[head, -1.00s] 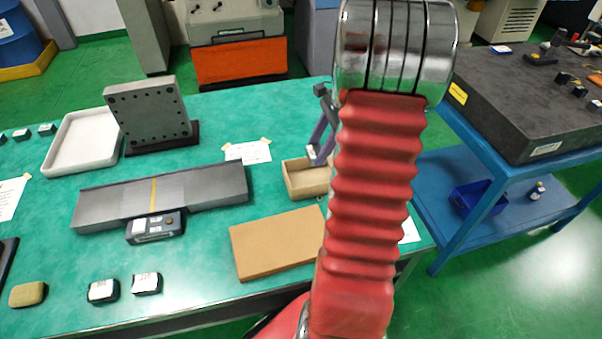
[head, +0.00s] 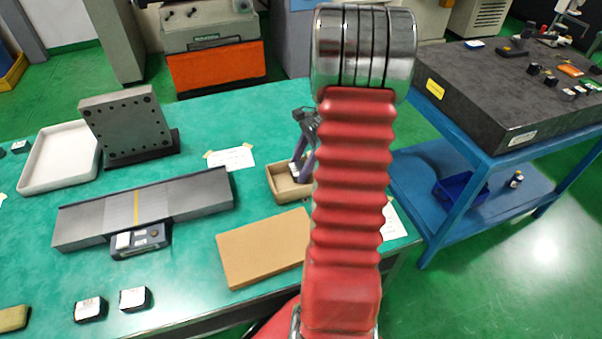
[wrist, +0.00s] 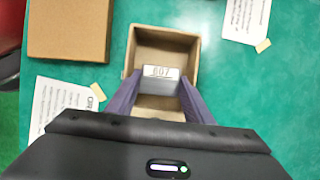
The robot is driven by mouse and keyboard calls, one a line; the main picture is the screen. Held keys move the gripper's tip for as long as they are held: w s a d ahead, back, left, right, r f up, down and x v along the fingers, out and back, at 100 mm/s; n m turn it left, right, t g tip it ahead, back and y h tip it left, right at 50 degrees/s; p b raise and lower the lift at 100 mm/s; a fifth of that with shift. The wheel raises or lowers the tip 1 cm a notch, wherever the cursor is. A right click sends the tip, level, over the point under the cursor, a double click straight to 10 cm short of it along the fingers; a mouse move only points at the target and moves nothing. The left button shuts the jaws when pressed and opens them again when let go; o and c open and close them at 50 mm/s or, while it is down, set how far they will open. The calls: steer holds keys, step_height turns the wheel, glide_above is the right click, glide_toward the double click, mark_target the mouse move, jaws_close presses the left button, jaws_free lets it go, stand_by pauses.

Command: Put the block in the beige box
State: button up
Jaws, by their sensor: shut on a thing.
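My gripper (wrist: 160,95) is shut on a small block (wrist: 160,72) with a white label that reads 607. In the wrist view the block is between the two purple fingers, over the inside of the beige box (wrist: 190,45). I cannot tell whether the block touches the box floor. In the head view the open beige box (head: 287,196) stands on the green table, partly hidden by my red arm. My gripper (head: 299,168) points down at it, and a bit of the pale block shows near the fingertips.
A brown flat slab (head: 262,248) lies in front of the box. A grey plate with a yellow stripe (head: 140,208), a white tray (head: 60,158) and a drilled angle plate (head: 125,128) stand to the left.

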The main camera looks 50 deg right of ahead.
steer(key=shift+f, duration=1.85)
steer(key=o, duration=1.4)
steer(key=shift+c, duration=0.2)
steer(key=v, duration=1.2)
